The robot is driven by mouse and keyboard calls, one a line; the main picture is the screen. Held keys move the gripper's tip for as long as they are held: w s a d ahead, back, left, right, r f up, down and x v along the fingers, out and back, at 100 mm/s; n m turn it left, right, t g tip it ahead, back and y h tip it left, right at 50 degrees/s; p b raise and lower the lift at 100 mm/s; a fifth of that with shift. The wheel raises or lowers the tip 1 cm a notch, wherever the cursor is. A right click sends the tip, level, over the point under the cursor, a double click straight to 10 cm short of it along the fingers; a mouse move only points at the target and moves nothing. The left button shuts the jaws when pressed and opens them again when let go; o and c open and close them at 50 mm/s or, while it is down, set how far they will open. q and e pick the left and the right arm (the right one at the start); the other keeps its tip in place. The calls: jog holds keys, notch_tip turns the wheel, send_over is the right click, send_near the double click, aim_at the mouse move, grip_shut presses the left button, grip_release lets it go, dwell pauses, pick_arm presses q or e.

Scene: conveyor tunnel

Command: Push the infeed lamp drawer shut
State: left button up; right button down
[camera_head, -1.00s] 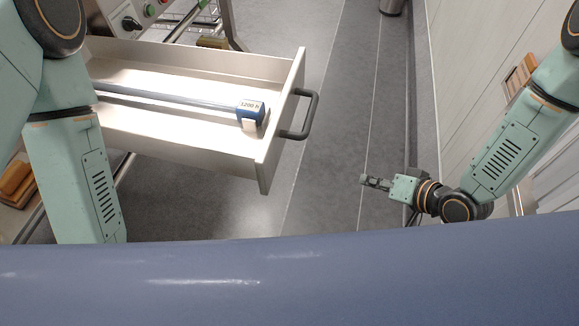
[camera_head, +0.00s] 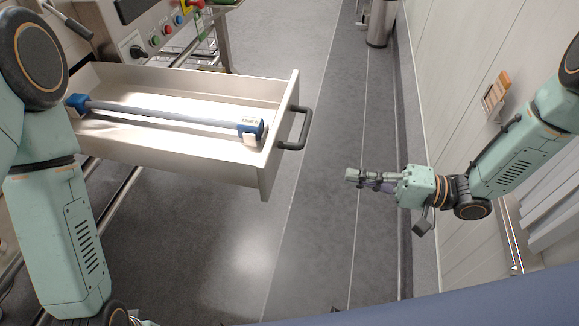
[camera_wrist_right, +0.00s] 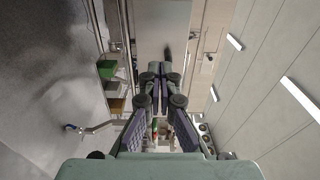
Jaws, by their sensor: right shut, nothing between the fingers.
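The lamp drawer (camera_head: 180,155) is pale, stands open and shows left of centre in the head view. Its front carries a dark bar handle (camera_head: 303,130) facing right. A long grey lamp (camera_head: 165,115) with blue end caps lies inside, with a label on its near cap. My right gripper (camera_head: 352,176) is shut and empty. In the head view it is to the right of and below the handle, with a clear gap. Its closed fingers also show in the right wrist view (camera_wrist_right: 163,72). My left arm's links show at the left, but I see no left gripper.
A control panel (camera_head: 155,40) with coloured buttons stands behind the drawer. A metal bin (camera_head: 380,22) stands far back on the floor. A pale wall (camera_head: 450,60) runs along the right. Grey floor (camera_head: 320,210) lies open between drawer and wall.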

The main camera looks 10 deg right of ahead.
aim_at(275, 163)
jog(key=x, duration=1.3)
jog(key=shift+w+a+f+b, duration=0.1)
jog(key=shift+a+b, duration=0.15)
jog(key=shift+b, duration=0.05)
jog(key=shift+a, duration=0.1)
jog(key=shift+w+a, duration=0.1)
